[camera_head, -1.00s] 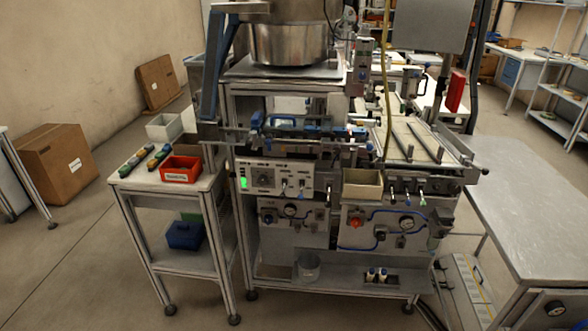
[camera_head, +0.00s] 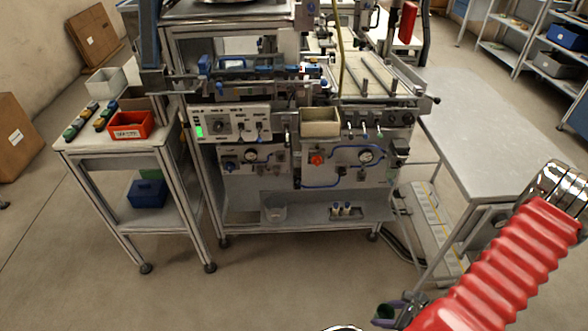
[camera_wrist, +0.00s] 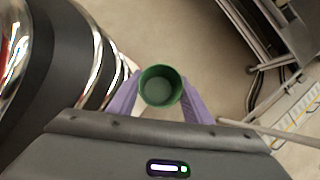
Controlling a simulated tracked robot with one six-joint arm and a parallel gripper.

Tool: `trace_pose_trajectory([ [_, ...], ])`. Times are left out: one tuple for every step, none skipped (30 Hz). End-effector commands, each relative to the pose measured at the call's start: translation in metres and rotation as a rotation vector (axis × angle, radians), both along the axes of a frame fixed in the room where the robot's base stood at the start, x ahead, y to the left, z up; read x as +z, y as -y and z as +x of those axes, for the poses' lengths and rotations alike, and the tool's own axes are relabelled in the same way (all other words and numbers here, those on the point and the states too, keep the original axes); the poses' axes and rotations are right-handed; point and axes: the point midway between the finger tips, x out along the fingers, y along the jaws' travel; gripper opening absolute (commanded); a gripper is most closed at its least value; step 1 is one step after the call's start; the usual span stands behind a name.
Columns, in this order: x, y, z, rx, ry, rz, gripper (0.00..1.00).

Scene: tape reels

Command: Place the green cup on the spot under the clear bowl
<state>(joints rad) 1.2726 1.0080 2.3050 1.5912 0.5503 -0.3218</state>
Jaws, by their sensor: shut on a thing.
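The green cup (camera_wrist: 160,90) is upright between the purple fingers of my gripper (camera_wrist: 159,84) in the wrist view, seen from above with its opening toward the camera. My gripper is shut on it. In the head view, the green cup (camera_head: 384,312) and my gripper (camera_head: 397,309) show small at the bottom, partly hidden by my red arm. The clear bowl (camera_head: 274,208) stands on the low shelf (camera_head: 310,213) of the machine bench, far from my gripper. The spot under it cannot be made out.
Two small white-topped bottles (camera_head: 341,208) stand in a dark holder right of the bowl. A side table (camera_head: 88,144) with a red bin (camera_head: 130,126) and a blue box (camera_head: 147,192) is at left. A grey table (camera_head: 480,135) is at right. The floor before the bench is clear.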

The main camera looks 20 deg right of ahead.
Motion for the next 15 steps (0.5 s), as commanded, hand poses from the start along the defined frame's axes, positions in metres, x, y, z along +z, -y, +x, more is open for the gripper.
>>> trace_pose_trajectory([
  [0.004,0.004,0.005,0.026,0.002,-0.006,0.24],
  [0.007,0.006,0.008,0.039,0.002,-0.005,0.24],
  [0.01,0.008,0.011,0.059,0.001,-0.005,0.24],
  [0.012,0.008,0.014,0.075,0.001,-0.004,0.24],
  [0.015,0.01,0.016,0.089,0.001,-0.004,0.24],
  [0.018,0.012,0.02,0.11,0.001,-0.005,0.24],
  [0.02,0.012,0.022,0.127,0.001,-0.004,0.24],
  [0.022,0.013,0.024,0.143,0.0,-0.005,0.23],
  [0.026,0.014,0.027,0.166,0.0,-0.005,0.23],
  [0.028,0.015,0.03,0.183,0.0,-0.005,0.23],
  [0.031,0.015,0.032,0.201,0.001,-0.005,0.23],
  [0.034,0.015,0.035,0.227,0.001,-0.004,0.23],
  [0.036,0.016,0.038,0.246,0.001,-0.003,0.23],
  [0.039,0.016,0.04,0.265,0.001,-0.004,0.23],
  [0.042,0.017,0.043,0.293,0.0,-0.004,0.23],
])
